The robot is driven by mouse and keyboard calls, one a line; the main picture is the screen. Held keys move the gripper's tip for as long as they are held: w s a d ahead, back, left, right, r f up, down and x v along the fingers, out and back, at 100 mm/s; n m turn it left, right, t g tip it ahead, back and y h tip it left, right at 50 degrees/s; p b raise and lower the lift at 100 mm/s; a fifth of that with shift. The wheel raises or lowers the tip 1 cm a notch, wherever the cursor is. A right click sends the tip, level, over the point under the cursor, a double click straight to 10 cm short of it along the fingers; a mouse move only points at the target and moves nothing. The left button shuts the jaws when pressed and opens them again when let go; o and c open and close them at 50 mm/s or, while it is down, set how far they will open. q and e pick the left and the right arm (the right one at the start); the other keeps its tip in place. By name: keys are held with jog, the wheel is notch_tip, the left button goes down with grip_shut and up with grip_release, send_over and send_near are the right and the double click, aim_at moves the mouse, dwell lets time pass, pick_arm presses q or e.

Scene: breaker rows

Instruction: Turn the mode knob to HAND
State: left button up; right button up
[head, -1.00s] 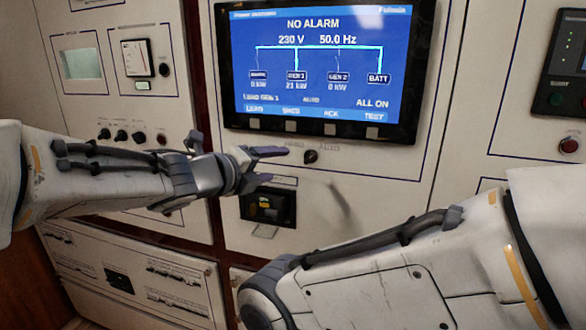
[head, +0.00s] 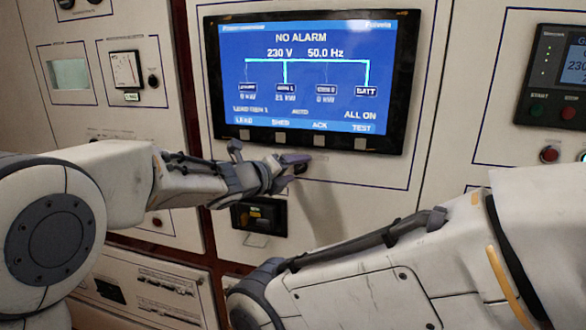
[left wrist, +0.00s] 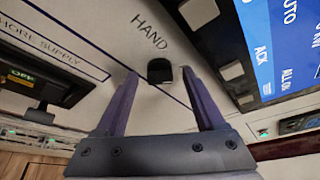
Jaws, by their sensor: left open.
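The mode knob (left wrist: 159,71) is a small black knob on the white panel below the screen. In the left wrist view it sits between the tips of my left gripper (left wrist: 160,78), with the printed HAND label (left wrist: 150,32) beside it. The fingers are open, with a visible gap on each side; I cannot tell how deep they reach around it. In the head view my left gripper (head: 276,162) is at the panel, and the knob (head: 300,169) is partly hidden by it. The knob's pointer direction cannot be made out. My right gripper is out of view.
The screen (head: 305,80), reading NO ALARM, is just above, with a row of grey buttons (head: 320,139) on its lower bezel. The shore supply breaker (head: 259,216) is below my left gripper. My right arm crosses the lower right.

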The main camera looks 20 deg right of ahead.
pick_arm(q)
grip_shut()
jog(key=shift+w+a+f+n+h+b, duration=0.15)
jog(key=shift+f+n+h+b, duration=0.25)
jog(key=shift+n+b, duration=0.6)
jog(key=n+h+b, duration=0.1)
jog(key=n+b, duration=0.2)
jog(key=n+t+h+b, duration=0.1)
jog(key=n+b, duration=0.1)
jog(key=b, duration=0.2)
jog(key=f+n+t+h+b, duration=0.1)
jog(key=n+b, duration=0.2)
jog(key=shift+n+b, duration=0.3)
jog(key=shift+b, duration=0.1)
jog(key=shift+r+n+t+b, duration=0.15)
jog(key=shift+n+t+b, duration=0.45)
jog(key=shift+n+b, duration=0.75)
